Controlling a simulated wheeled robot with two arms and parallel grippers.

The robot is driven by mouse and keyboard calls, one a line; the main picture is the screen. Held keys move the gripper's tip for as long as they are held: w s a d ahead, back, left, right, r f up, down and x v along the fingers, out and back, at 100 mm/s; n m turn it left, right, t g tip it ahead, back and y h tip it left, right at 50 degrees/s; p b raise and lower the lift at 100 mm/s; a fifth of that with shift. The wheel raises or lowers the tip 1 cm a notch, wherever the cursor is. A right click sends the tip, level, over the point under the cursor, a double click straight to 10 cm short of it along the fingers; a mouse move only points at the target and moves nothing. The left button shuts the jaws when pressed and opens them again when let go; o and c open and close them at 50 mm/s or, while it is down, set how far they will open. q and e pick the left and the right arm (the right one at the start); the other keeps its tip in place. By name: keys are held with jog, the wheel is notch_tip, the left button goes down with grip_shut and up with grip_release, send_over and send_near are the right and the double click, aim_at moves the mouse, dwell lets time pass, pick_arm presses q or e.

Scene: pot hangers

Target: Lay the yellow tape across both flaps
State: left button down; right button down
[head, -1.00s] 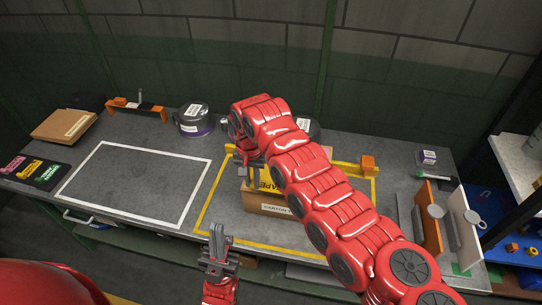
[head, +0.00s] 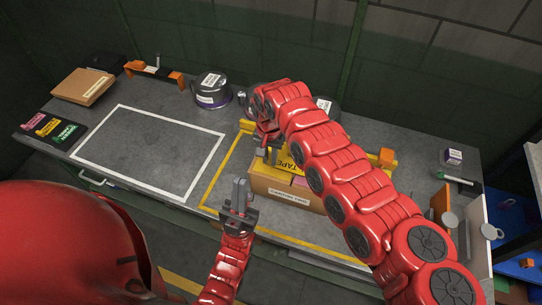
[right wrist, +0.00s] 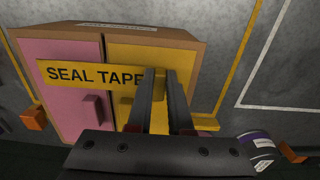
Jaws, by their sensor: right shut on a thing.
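The carton (head: 262,184) stands inside the yellow outline on the bench. Its top has a pink flap (right wrist: 62,112) and a yellow flap (right wrist: 192,72), each with a small knob, side by side in the right wrist view. My right gripper (head: 268,153) is shut on one end of the yellow tape (head: 291,160), marked SEAL TAPE (right wrist: 95,74). The tape spans the pink flap and part of the yellow one; I cannot tell whether it touches them. My left gripper (head: 240,195) is empty in front of the carton, its fingers together.
A white outline (head: 110,108) marks clear bench at left. Dark round tins (head: 212,90) and an orange-ended rack (head: 155,70) stand at the back. Cardboard (head: 84,86) and coloured labels (head: 52,127) lie far left. Upright panels (head: 441,204) stand at right.

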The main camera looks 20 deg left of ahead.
jog(key=shift+s+f, duration=0.1)
jog(key=shift+f, duration=0.2)
jog(key=shift+w+d+f, duration=0.15)
jog(key=shift+w+f, duration=0.05)
jog(key=c, duration=0.8)
grip_release()
jog(key=shift+s, duration=0.1)
jog(key=shift+c, duration=0.2)
jog(key=shift+r, duration=0.1)
jog(key=shift+r, duration=0.3)
notch_tip(320, 180, up, 13)
jog(key=b, duration=0.4)
jog(key=shift+f, duration=0.2)
jog(key=shift+f, duration=0.1)
